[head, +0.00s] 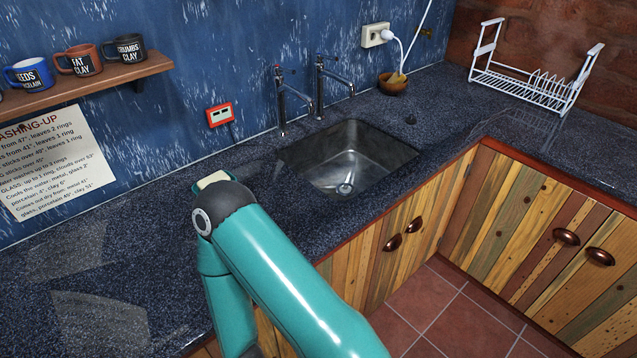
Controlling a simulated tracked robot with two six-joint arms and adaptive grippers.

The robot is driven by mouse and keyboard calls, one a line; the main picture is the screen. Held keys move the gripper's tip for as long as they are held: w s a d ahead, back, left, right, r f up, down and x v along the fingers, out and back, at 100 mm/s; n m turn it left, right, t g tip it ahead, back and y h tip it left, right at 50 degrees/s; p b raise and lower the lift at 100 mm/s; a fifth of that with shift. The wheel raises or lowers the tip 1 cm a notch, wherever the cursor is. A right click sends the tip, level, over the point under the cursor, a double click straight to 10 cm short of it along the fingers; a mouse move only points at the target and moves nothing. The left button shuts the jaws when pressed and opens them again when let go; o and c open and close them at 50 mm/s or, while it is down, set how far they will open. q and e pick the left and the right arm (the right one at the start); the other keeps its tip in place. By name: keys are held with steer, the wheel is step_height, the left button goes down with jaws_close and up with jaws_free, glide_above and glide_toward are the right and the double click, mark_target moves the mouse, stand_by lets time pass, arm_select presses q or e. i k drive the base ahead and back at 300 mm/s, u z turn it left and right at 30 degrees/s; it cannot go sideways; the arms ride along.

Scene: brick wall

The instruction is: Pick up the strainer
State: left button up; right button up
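I cannot clearly identify a strainer. A small shiny round metal piece (345,188) sits at the drain in the bottom of the steel sink (352,150); it could be a strainer or just the drain. A small dark round object (411,120) lies on the counter right of the sink, too small to make out. A teal arm of mine reaches in from the bottom, its bent joint over the counter left of the sink. Neither gripper shows in the head view.
Two taps (320,85) stand behind the sink. A white dish rack (530,75) and a small brown bowl (392,85) are on the counter (140,225). A pale block (214,179) is partly hidden behind my arm. Mugs (78,60) stand on a wall shelf (90,84).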

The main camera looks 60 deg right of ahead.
mark_target(344, 189)
steer(key=u, duration=0.75)
steer(key=k, duration=0.6)
steer(key=z, duration=1.3)
steer(key=i, duration=0.1)
steer(key=u, duration=2.6)
steer(key=k, duration=0.35)
steer(key=z, duration=2.45)
steer(key=k, duration=0.4)
steer(key=u, duration=0.05)
